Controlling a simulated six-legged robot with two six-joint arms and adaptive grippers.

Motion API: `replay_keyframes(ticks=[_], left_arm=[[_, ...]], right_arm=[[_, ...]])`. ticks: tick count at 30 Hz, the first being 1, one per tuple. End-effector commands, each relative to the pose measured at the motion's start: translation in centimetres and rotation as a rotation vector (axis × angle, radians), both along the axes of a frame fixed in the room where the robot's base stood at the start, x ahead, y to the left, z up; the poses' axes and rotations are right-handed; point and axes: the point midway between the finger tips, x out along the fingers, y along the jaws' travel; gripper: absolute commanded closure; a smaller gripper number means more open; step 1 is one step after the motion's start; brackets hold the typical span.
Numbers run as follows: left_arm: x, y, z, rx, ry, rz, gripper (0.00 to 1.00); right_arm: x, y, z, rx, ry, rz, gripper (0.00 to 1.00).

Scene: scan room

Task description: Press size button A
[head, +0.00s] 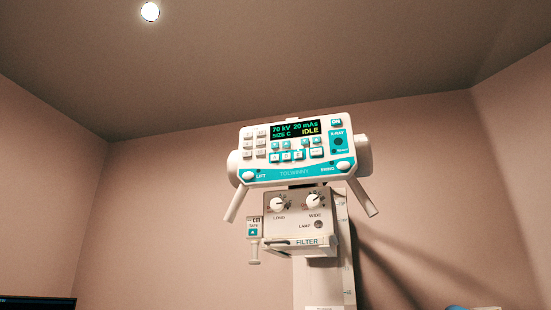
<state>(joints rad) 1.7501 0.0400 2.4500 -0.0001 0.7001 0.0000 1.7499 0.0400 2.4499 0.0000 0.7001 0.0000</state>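The control panel (294,172) is a white and teal console on an X-ray tube head in the middle of the head view, tilted slightly. Its display (296,130) reads 70 kV, 20 mAs, SIZE C and IDLE. Below the display is a row of small buttons (287,156) with marks too small to read. Small teal buttons sit above that row, and pale buttons (261,143) stand left of the display. I cannot tell which button is size A. Neither of my grippers is in view.
Two white handles (237,204) (363,197) slant down from the panel's sides. Below it are a knob box (298,222) marked FILTER and a white column (320,285). A dark screen (38,303) shows at lower left. The space around the panel looks clear.

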Motion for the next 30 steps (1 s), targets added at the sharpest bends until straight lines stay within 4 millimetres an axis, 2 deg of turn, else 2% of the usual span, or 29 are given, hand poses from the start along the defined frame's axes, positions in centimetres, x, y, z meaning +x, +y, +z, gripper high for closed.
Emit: replay_keyframes(ticks=[1, 5, 30], left_arm=[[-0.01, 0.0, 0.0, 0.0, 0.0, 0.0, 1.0], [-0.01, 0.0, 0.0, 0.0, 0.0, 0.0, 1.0], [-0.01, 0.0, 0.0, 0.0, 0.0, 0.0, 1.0]], right_arm=[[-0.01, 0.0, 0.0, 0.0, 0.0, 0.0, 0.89], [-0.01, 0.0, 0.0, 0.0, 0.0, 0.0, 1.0], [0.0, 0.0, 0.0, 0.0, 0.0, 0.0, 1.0]])
